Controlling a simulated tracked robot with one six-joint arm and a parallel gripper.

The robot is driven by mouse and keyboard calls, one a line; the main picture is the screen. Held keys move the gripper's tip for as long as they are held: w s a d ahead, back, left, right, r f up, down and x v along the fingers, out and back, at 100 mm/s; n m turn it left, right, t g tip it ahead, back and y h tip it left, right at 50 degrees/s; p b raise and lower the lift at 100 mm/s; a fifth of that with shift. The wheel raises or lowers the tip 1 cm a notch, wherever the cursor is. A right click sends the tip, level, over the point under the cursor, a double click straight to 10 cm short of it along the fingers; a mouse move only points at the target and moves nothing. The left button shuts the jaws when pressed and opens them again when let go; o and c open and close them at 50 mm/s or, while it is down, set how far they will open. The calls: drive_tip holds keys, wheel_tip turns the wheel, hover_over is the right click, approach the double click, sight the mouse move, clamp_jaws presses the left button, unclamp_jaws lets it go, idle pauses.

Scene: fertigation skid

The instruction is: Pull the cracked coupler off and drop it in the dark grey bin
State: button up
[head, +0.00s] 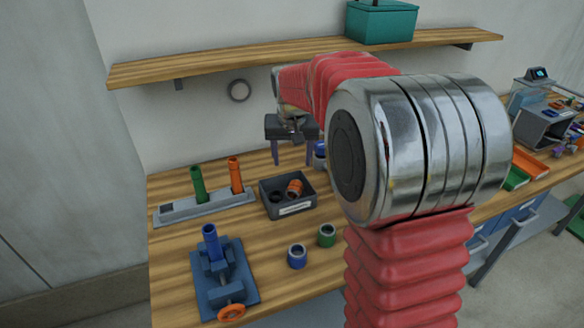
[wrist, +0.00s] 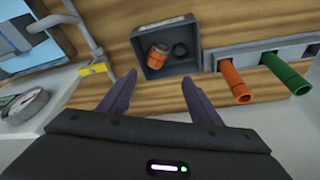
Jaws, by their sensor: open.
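The dark grey bin (head: 272,209) stands on the wooden bench and has a pale label on its front. An orange coupler (head: 294,187) and a dark ring lie in it. In the wrist view the bin (wrist: 180,68) is ahead of my jaws, with the orange coupler (wrist: 157,56) and the black ring (wrist: 181,49) inside. I cannot make out a crack on any coupler. My gripper (head: 292,158) is open and empty, above and behind the bin in the head view. Its two fingers (wrist: 162,88) are spread in the wrist view.
A grey rack (head: 205,205) holds a green and an orange upright pipe with bare tops. A blue vise (head: 222,278) holds a blue pipe. Blue (head: 297,256) and green (head: 327,235) couplers stand on the bench front. A shelf (head: 220,63) hangs above.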

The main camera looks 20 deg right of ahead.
drive_tip(key=v, duration=0.3)
drive_tip(key=shift+s+r, duration=0.1)
drive_tip(key=shift+r, duration=0.15)
idle(0.7)
drive_tip(key=s+a+n+t, duration=0.1)
drive_tip(key=s+a, duration=0.4)
drive_tip(key=s, duration=0.9)
drive_tip(key=s+a+n+t+y, duration=0.1)
drive_tip(key=s+a+n, duration=0.2)
drive_tip(key=s, duration=1.2)
drive_tip(key=a, duration=0.3)
drive_tip(key=shift+a+n, duration=0.3)
drive_tip(key=shift+s+f, duration=0.1)
drive_tip(key=shift+f, duration=0.05)
